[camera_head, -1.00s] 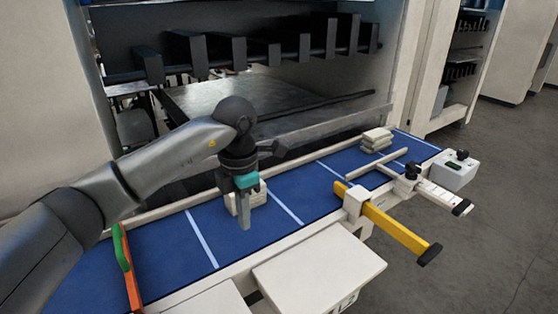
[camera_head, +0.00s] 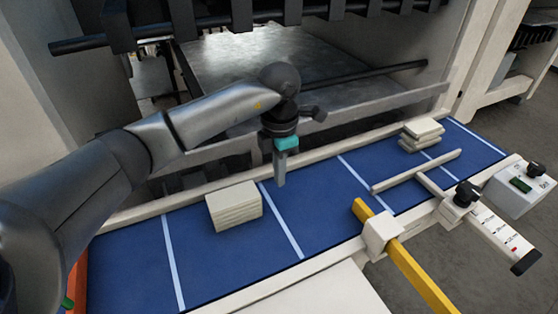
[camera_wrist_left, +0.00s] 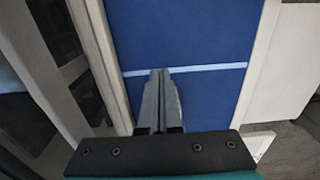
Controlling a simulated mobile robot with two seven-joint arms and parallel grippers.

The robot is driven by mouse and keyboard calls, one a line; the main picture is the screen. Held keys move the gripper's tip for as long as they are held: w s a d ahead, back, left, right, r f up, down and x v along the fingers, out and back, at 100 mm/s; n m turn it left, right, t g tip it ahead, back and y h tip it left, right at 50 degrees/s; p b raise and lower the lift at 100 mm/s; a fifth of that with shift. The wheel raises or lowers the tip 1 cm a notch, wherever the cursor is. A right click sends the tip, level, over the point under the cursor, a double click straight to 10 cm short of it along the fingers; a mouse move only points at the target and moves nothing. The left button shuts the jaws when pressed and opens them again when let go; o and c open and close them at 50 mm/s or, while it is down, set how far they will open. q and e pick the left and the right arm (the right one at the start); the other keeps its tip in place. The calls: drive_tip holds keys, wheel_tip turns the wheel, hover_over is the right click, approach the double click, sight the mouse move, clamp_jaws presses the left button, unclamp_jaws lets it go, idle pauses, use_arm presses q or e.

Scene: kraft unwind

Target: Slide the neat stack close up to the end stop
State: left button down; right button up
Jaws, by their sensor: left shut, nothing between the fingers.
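A neat stack (camera_head: 234,208) of several cream slabs sits on the blue belt (camera_head: 330,200), between two pale cross lines. My left gripper (camera_head: 280,184) is shut and empty, pointing down just right of the stack and apart from it. Its closed fingers show in the left wrist view (camera_wrist_left: 158,78) over the belt by a pale line; the stack is not in that view. An orange plate (camera_head: 76,282) with a green part stands at the belt's left end, mostly hidden by my arm. I cannot tell for certain that it is the end stop. My right gripper is not in view.
A second, uneven stack (camera_head: 422,130) lies at the belt's far right. A cream crossbar (camera_head: 415,172) reaches over the belt near it, and a yellow bar (camera_head: 410,265) juts from the front rail. Dark machinery stands behind. The belt left of the neat stack looks clear.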

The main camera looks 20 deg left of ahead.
sight(264, 204)
use_arm(q)
wheel_tip(264, 204, down, 6)
drive_tip(key=shift+s+a+r, duration=0.1)
drive_tip(key=shift+a+r, duration=0.05)
drive_tip(key=shift+r, duration=0.1)
drive_tip(key=shift+s+a+r+p, duration=0.2)
drive_tip(key=shift+s+a+p, duration=0.7)
drive_tip(key=shift+s+a, duration=0.2)
drive_tip(key=shift+s+a+f, duration=0.1)
drive_tip(key=shift+s, duration=0.1)
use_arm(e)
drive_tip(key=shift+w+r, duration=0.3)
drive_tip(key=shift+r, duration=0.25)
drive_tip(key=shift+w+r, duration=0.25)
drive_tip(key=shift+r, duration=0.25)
